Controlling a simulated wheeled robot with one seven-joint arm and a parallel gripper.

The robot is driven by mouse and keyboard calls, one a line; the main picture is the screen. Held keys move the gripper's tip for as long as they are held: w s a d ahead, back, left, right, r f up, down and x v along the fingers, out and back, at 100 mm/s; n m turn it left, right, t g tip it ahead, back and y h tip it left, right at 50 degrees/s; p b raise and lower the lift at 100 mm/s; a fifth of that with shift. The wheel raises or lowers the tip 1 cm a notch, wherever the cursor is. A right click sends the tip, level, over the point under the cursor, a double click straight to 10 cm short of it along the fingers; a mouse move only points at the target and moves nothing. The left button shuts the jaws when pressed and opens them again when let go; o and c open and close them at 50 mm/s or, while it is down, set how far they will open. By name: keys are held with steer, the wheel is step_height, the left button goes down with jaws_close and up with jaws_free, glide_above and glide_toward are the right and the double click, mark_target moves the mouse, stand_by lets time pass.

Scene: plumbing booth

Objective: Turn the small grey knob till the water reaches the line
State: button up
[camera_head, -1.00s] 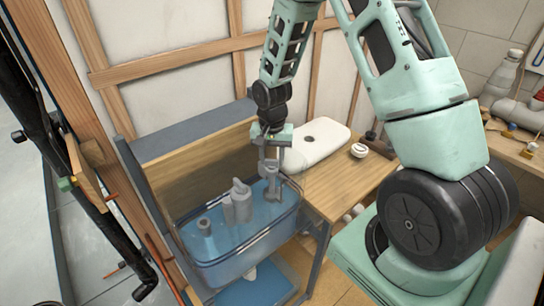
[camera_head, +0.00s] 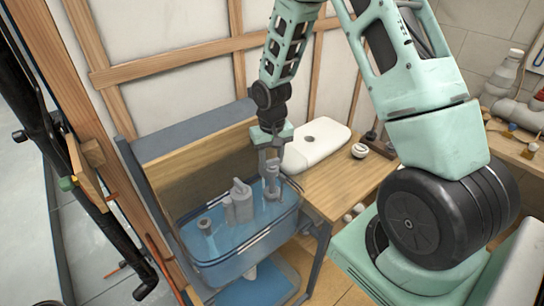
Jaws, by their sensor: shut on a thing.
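A clear blue tank (camera_head: 235,268) with water (camera_head: 237,243) stands in an open-topped cabinet at lower centre. My gripper (camera_head: 269,161) points down over the tank's back right corner and is shut on the small grey knob at the top of this valve. The fingers mostly hide the knob. I cannot make out the level line.
A white cistern lid (camera_head: 316,146) lies on the wooden table (camera_head: 350,185) just right of my gripper, with a small white round part (camera_head: 359,150) beside it. A wooden panel (camera_head: 195,165) stands behind the tank. Black pipes (camera_head: 75,170) run along the left.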

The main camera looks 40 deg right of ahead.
steer(key=shift+n, duration=1.5)
steer(key=o, duration=1)
step_height(320, 180, up, 18)
steer(key=b, duration=0.2)
steer(key=shift+f, duration=0.25)
